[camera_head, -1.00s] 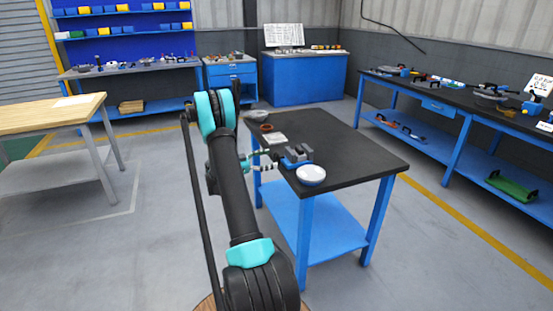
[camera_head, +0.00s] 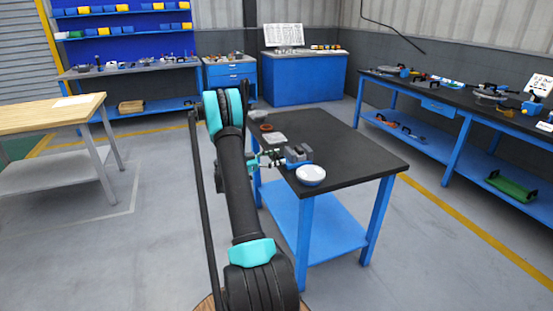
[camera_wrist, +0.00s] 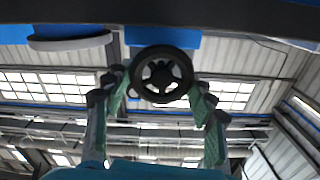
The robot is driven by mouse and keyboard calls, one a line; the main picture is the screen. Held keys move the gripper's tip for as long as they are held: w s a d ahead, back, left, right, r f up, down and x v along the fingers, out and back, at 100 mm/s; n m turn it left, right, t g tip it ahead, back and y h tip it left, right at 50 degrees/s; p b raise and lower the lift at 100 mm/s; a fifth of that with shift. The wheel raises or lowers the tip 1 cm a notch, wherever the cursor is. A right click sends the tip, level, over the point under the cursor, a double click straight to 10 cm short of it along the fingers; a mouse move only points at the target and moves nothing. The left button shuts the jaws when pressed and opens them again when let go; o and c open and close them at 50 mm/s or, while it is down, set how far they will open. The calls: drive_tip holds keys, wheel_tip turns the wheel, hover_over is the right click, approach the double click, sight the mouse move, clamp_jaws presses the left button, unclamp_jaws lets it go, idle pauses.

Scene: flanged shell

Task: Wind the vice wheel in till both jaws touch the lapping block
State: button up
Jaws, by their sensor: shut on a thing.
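The blue and grey vice (camera_head: 298,154) sits near the front left edge of the black-topped table (camera_head: 350,150). Its black spoked handwheel (camera_wrist: 161,75) is in the middle of the wrist view, in front of a blue part of the vice. My gripper (camera_wrist: 160,90) has its green-padded fingers on the left and right sides of the wheel rim, shut on it. In the head view my gripper (camera_head: 274,158) reaches the vice from the left. The jaws are too small to tell their gap, and I cannot make out the lapping block between them.
A white-topped round dish (camera_head: 311,174) stands just in front of the vice. A pale flat block (camera_head: 273,138), a brown ring-shaped thing (camera_head: 266,128) and a grey bowl (camera_head: 257,116) lie behind it. The right half of the tabletop is clear.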

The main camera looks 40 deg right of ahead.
drive_tip(key=shift+c, duration=0.6)
drive_tip(key=shift+n, duration=0.4)
drive_tip(key=n, duration=0.2)
drive_tip(key=shift+w+n, duration=0.1)
drive_tip(key=shift+n, duration=0.3)
drive_tip(key=n, duration=0.4)
drive_tip(key=shift+w+n, duration=0.15)
drive_tip(key=shift+n, duration=0.15)
drive_tip(key=n, duration=0.3)
drive_tip(key=shift+w+f+n, duration=0.1)
drive_tip(key=shift+f+n, duration=0.05)
drive_tip(key=shift+n, duration=0.15)
drive_tip(key=shift+w+f+n, duration=0.1)
drive_tip(key=shift+f+n, duration=0.05)
drive_tip(key=shift+n, duration=1.95)
